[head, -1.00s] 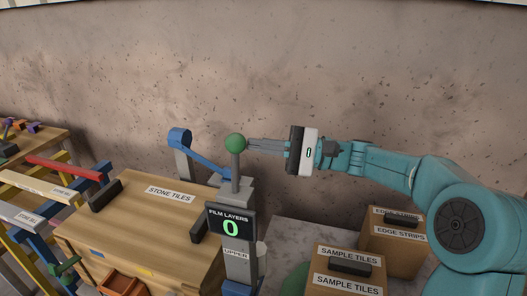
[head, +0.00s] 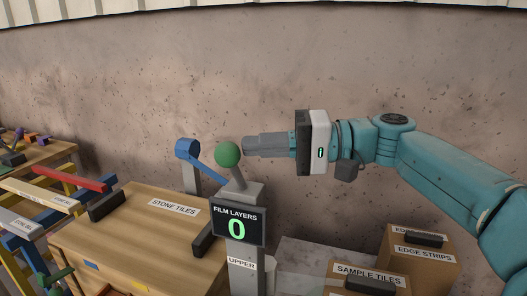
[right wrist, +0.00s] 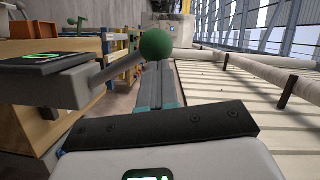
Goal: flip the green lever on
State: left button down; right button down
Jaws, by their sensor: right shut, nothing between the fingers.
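The green lever (head: 228,155) is a round green knob on a short grey shaft, on top of a grey post (head: 243,277) marked UPPER. The shaft tilts to the left in the head view. A display (head: 237,222) on the post reads FILM LAYERS 0. My right gripper (head: 247,146) is shut and empty, its fingertips just right of the knob. In the right wrist view the knob (right wrist: 155,44) shows at the tips of the shut fingers (right wrist: 155,84). I cannot tell whether they touch it. My left gripper is not in view.
A blue lever (head: 187,150) stands behind the post. A wooden STONE TILES box (head: 135,240) lies to the left. SAMPLE TILES (head: 368,271) and EDGE STRIPS (head: 424,251) boxes stand at lower right. A plain wall (head: 300,60) is behind.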

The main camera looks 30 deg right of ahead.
jog(key=shift+s, duration=0.15)
dwell(0.7)
jog(key=v, duration=1.6)
jog(key=shift+s, duration=0.15)
